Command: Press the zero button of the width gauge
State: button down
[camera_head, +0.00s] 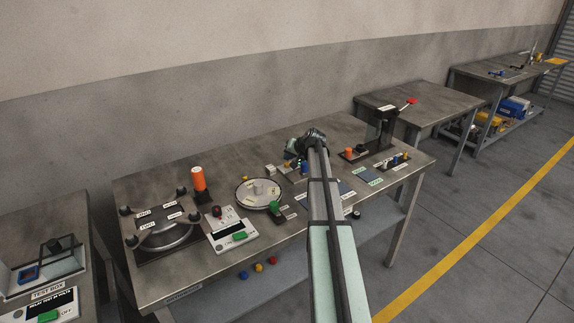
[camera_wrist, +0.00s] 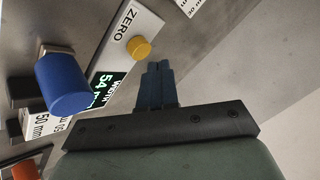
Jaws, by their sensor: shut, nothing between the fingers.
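The fingertips appear just below and right of the button in the picture. A gap shows between them there, but I cannot tell the depth. In the head view my arm hides the fingertips and most of the gauge area.
A blue cylinder (camera_wrist: 68,85) stands left of the gauge, near a 50 mm label (camera_wrist: 40,124). On the bench (camera_head: 150,184) are an orange cylinder (camera_head: 198,179), a round dial plate (camera_head: 246,201) and a white box with a green switch (camera_head: 240,236). Bare metal surface lies right of my fingers.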

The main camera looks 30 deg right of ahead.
jog(key=shift+f, duration=0.15)
dwell(0.5)
jog(key=shift+f, duration=0.25)
jog(key=shift+f, duration=0.4)
dwell(0.8)
jog(key=shift+s+f, duration=0.2)
jog(key=shift+f, duration=0.35)
dwell(0.6)
jog(key=shift+r, duration=0.2)
jog(key=shift+w+r, duration=0.15)
jog(key=shift+r, duration=0.7)
